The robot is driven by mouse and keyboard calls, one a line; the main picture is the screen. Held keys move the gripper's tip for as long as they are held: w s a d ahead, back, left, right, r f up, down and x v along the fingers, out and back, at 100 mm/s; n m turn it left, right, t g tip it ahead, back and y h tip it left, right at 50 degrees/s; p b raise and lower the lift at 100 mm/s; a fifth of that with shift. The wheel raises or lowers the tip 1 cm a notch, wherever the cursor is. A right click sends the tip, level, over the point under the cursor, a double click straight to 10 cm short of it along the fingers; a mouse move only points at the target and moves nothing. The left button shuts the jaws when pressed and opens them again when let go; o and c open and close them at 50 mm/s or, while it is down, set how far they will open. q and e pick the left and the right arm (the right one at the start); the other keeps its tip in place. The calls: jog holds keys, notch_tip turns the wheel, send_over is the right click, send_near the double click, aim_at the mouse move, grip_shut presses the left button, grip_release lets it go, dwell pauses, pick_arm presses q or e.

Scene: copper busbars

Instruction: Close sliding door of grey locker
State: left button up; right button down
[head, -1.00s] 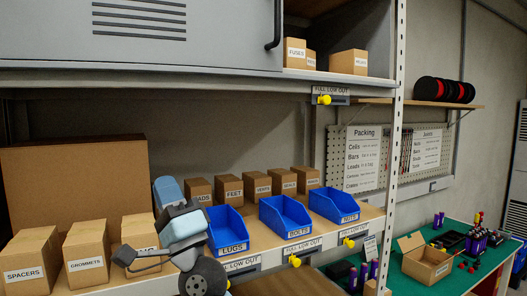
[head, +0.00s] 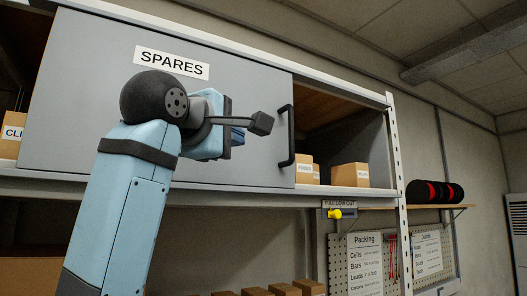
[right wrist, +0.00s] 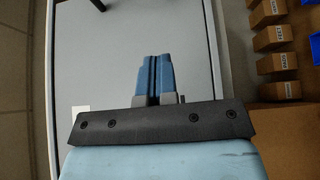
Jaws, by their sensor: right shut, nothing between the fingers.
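The grey locker's sliding door (head: 80,110) has a SPARES label (head: 174,63) and a black vertical bar handle (head: 286,136) near its right edge. To the right of the handle the locker is open, with boxes inside. My right gripper (head: 238,135) is in front of the door, left of the handle and apart from it. In the right wrist view its blue fingers (right wrist: 157,75) are together and empty, over the grey door panel (right wrist: 105,60). My left gripper is not in view.
Small boxes (head: 350,175) stand in the locker's opening at right, and another box (head: 10,132) shows at far left. A white perforated post (head: 396,150) stands at right. Below are a yellow knob (head: 335,214) and more boxes (head: 284,289).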

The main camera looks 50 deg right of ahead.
jog(key=p, duration=0.4)
send_near(281, 151)
jog(key=shift+w+d+f, duration=0.4)
jog(key=shift+f, duration=0.05)
jog(key=d, duration=0.1)
jog(key=s+d, duration=0.1)
jog(key=d+p, duration=0.1)
jog(key=shift+s+d+f, duration=0.2)
jog(key=shift+s+d, duration=0.15)
jog(key=shift+d, duration=0.05)
jog(key=shift+d, duration=0.1)
